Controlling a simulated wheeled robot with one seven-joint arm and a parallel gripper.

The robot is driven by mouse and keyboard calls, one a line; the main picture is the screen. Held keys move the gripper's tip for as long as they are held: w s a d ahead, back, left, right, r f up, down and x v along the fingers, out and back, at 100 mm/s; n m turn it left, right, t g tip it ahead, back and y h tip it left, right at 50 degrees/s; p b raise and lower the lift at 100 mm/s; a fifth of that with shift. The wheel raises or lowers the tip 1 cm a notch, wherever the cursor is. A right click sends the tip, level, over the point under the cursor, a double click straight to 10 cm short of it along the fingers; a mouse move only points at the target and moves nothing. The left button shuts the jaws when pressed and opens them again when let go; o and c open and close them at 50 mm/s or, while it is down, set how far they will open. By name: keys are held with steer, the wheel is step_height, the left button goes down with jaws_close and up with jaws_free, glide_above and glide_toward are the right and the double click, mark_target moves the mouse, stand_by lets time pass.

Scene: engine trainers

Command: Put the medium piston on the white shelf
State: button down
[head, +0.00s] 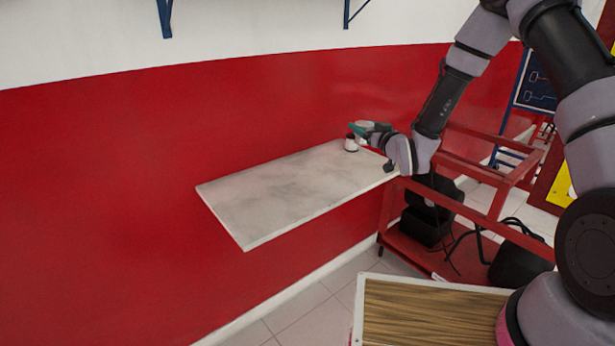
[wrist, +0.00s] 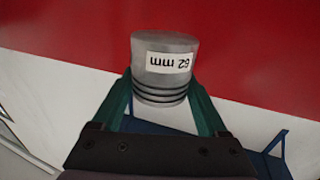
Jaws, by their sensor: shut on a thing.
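The piston (wrist: 165,68) is a grey metal cylinder with ring grooves and a white label reading "62 mm", upside down in the wrist view. My gripper (wrist: 160,92) is shut on it, with one green finger on each side. In the head view the piston (head: 351,144) is small, at the far right end of the white shelf (head: 275,195), with my green fingers beside it. It looks about upright and at or just above the shelf top; I cannot tell whether it touches. No other piston is in view.
The shelf is fixed to a red and white wall (head: 120,160) and its top is otherwise bare. A red metal cart (head: 440,265) with black parts stands right of the shelf. A wood-topped surface (head: 430,315) is in the foreground. Blue brackets (head: 165,18) hang above.

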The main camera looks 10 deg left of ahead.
steer(key=s+a+f+n+g+y, duration=0.25)
steer(key=s+a, duration=0.35)
steer(key=a, duration=0.4)
steer(key=n+g+y, duration=0.3)
steer(key=g, duration=0.1)
glide_above(286, 202)
step_height(286, 202, down, 2)
steer(key=shift+y, duration=0.25)
step_height(286, 202, down, 6)
steer(key=shift+s+a+r, duration=0.1)
steer(key=shift+s+r, duration=0.05)
steer(key=shift+r, duration=0.05)
steer(key=shift+t, duration=0.25)
steer(key=shift+f, duration=2.15)
steer(key=shift+f, duration=0.15)
jaws_free()
